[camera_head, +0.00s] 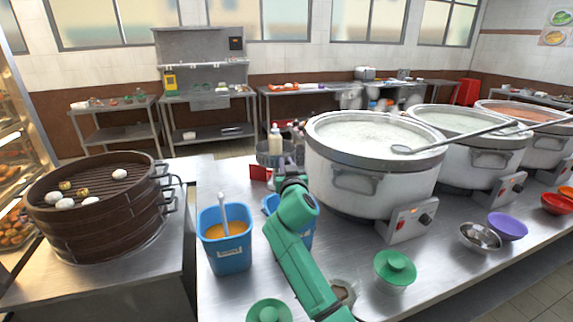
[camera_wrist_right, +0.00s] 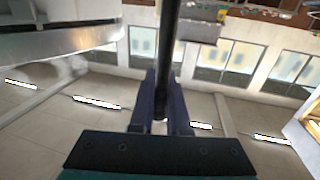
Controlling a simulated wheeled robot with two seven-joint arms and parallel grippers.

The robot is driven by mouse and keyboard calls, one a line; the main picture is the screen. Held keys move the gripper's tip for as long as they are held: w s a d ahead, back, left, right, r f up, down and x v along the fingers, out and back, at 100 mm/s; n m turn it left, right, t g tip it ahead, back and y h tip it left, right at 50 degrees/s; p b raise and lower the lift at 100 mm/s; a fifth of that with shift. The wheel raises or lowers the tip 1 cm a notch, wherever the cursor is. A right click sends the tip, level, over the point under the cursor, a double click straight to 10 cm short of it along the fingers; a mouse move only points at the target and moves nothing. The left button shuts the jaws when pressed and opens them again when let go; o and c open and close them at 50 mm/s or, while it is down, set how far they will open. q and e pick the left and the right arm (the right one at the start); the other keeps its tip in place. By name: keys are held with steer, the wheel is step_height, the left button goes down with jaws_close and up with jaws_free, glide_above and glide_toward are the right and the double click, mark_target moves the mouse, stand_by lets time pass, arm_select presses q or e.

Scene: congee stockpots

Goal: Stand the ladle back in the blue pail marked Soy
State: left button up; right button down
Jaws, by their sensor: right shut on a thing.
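My right gripper (camera_head: 288,180) is beside the nearest big pot, partly hidden by its own green arm. In the right wrist view the gripper (camera_wrist_right: 162,105) is shut on a dark straight handle, which I take as the ladle's (camera_wrist_right: 168,45). That view is upside down, so the handle points downward; its lower end is out of view. One blue pail (camera_head: 228,258) holds orange liquid and a pale-handled utensil (camera_head: 224,218); its label is too small to read. A second blue pail (camera_head: 269,203) is mostly hidden behind my arm. My left gripper is not in view.
Several big pots (camera_head: 365,195) line the counter, with a long ladle (camera_head: 440,142) lying across their tops. A steamer (camera_head: 100,220) is at left.

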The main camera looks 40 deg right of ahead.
step_height(320, 180, down, 6)
steer(key=b, duration=0.4)
steer(key=shift+r+b, duration=0.1)
steer(key=shift+b, duration=0.25)
steer(key=c, duration=0.8)
jaws_free()
steer(key=shift+s, duration=0.1)
steer(key=b+v, duration=0.2)
steer(key=v, duration=1.2)
steer(key=shift+s+a+b, duration=0.15)
steer(key=shift+b, duration=0.15)
